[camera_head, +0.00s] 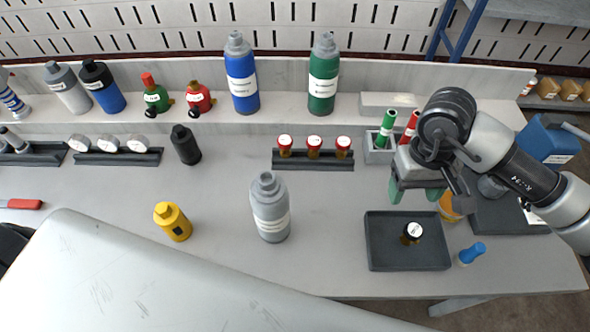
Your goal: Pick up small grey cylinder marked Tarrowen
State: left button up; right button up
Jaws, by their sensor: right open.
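A grey cylinder (270,208) with a white label band stands upright in the middle of the table. Another grey cylinder (68,88) with a white label stands on the raised back ledge at the far left. I cannot read either label, so I cannot tell which is marked Tarrowen. My right gripper (416,190) is open with teal fingertips pointing down. It hangs above the back edge of the dark tray, to the right of the middle grey cylinder and apart from it. My left gripper is not in view.
A yellow bottle (173,222) and a black bottle (186,145) stand left of the middle cylinder. A rack (312,164) of red-capped vials lies behind it. Blue (241,75) and green (323,75) cylinders stand on the ledge.

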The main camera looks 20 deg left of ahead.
aim_at(269, 195)
jog(key=u, duration=0.75)
